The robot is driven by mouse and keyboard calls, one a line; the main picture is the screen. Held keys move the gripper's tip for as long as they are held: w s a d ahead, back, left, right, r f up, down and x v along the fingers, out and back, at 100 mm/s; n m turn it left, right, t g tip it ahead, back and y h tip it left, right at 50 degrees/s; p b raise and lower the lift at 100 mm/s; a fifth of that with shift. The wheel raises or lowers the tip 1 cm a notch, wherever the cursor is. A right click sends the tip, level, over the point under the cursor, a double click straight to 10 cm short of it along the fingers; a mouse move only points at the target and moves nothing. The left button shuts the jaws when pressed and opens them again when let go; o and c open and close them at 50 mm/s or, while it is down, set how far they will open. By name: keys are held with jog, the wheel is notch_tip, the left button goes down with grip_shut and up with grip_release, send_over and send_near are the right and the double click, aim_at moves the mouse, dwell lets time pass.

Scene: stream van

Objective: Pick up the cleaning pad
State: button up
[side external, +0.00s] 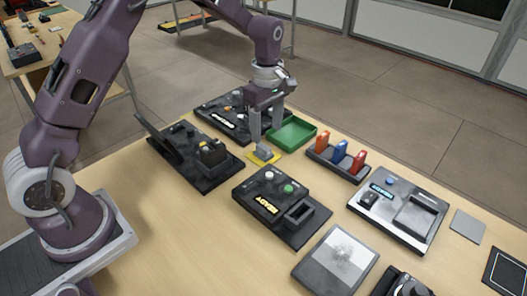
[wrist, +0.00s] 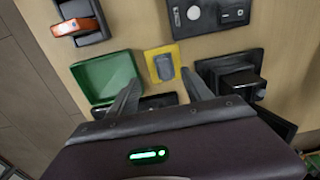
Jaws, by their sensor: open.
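A small grey-blue block, which looks like the cleaning pad (side external: 263,151), lies on a flat yellow square (side external: 270,160) on the wooden table. In the wrist view the pad (wrist: 164,67) lies on the yellow square (wrist: 149,58), just beyond my fingertips. My gripper (side external: 266,137) points down above the pad, with its fingers apart and nothing between them. In the wrist view my gripper (wrist: 160,77) has one fingertip on each side of the pad's near end. I cannot tell exactly how high the fingertips are above it.
A green tray (side external: 292,132) stands close behind the yellow square. Black devices lie to the left (side external: 195,155) and in front (side external: 281,205). A rack (side external: 338,164) with red and blue pieces stands to the right. A flat grey square (side external: 467,226) lies at the far right.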

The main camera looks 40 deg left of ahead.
aim_at(263, 147)
jog(key=f, duration=0.4)
jog(key=s+f, duration=0.1)
jog(key=f, duration=0.1)
jog(key=shift+a+f, duration=0.15)
jog(key=shift+f, duration=0.1)
grip_shut()
